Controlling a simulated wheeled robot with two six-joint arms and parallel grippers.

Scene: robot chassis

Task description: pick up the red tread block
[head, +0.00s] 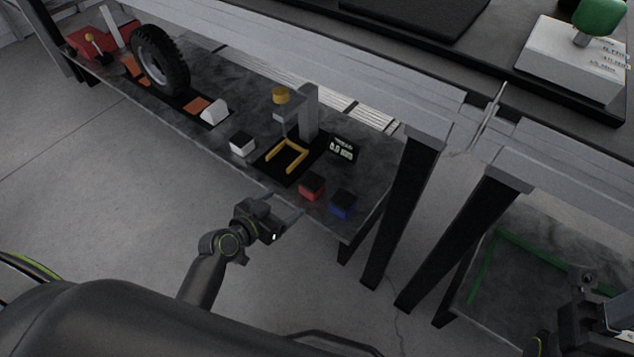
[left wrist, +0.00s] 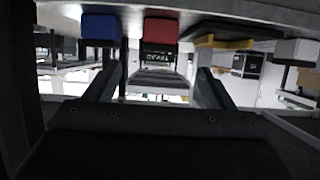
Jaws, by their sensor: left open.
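The red tread block (head: 312,190), with a dark top, stands near the front edge of the dark bench, left of a blue block (head: 342,205). My left gripper (head: 287,204) is open and empty, just in front of the bench edge, short of the red block. The left wrist view is upside down. There the red block (left wrist: 161,28) shows ahead, roughly between the open fingers (left wrist: 158,85) in width, with the blue block (left wrist: 100,28) beside it. My right gripper (head: 606,318) is partly in view at the lower right; its jaws are unclear.
A black and yellow gauge stand (head: 288,156), a small "TREAD" display (head: 342,149) and a white block (head: 242,144) stand behind and left of the red block. A tire (head: 160,60) stands farther left. Bench legs (head: 402,208) rise at right.

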